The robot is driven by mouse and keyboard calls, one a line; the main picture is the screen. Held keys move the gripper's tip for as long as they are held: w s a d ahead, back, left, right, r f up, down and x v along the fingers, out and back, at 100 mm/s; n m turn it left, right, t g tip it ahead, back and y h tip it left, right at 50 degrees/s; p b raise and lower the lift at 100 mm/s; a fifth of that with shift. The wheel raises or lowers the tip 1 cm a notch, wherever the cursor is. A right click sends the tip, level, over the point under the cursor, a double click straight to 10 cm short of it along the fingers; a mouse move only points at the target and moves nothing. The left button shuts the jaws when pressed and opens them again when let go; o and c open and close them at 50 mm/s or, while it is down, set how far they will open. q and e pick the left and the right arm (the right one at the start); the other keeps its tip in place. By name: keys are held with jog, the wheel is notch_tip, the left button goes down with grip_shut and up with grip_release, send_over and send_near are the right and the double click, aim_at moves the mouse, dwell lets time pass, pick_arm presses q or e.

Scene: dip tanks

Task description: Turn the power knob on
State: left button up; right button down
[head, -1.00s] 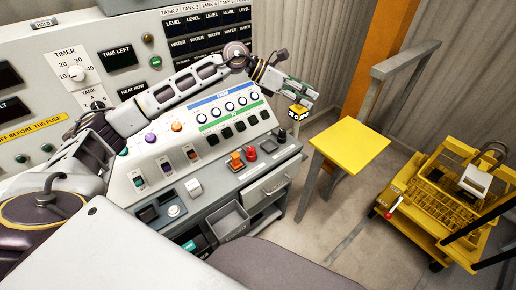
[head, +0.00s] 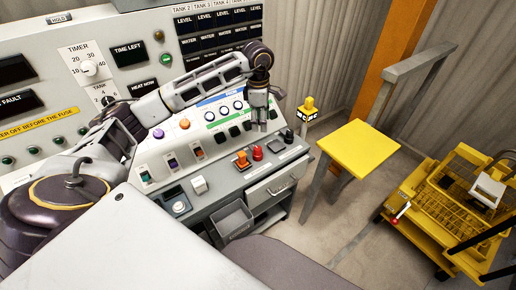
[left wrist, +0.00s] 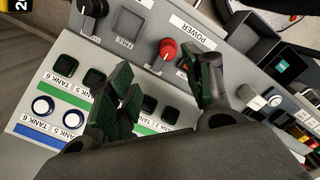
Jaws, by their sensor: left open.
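A red knob (head: 257,153) stands on the grey lower ledge of the control console. It also shows in the left wrist view (left wrist: 168,48), near the printed word POWER (left wrist: 194,33). Its exact setting is too small to tell. My left gripper (head: 264,126) points down over the console, above and behind the red knob in the head view. In the left wrist view its fingers (left wrist: 165,82) are spread and empty, and the knob lies beyond the gap between them, apart from both. My right gripper is not in view.
An orange control (head: 241,160) sits just left of the red knob, and a black knob (head: 289,136) to its right. Buttons (head: 222,137) line the sloped panel behind. A yellow-topped stand (head: 357,147) and a yellow cart (head: 450,210) stand right, with bare floor between.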

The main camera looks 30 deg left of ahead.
aim_at(258, 148)
pick_arm(q)
jog(key=shift+s+a+g, duration=0.3)
jog(key=shift+s, duration=0.2)
jog(key=shift+f, duration=0.15)
jog(key=shift+f, duration=6.75)
jog(key=c, duration=1)
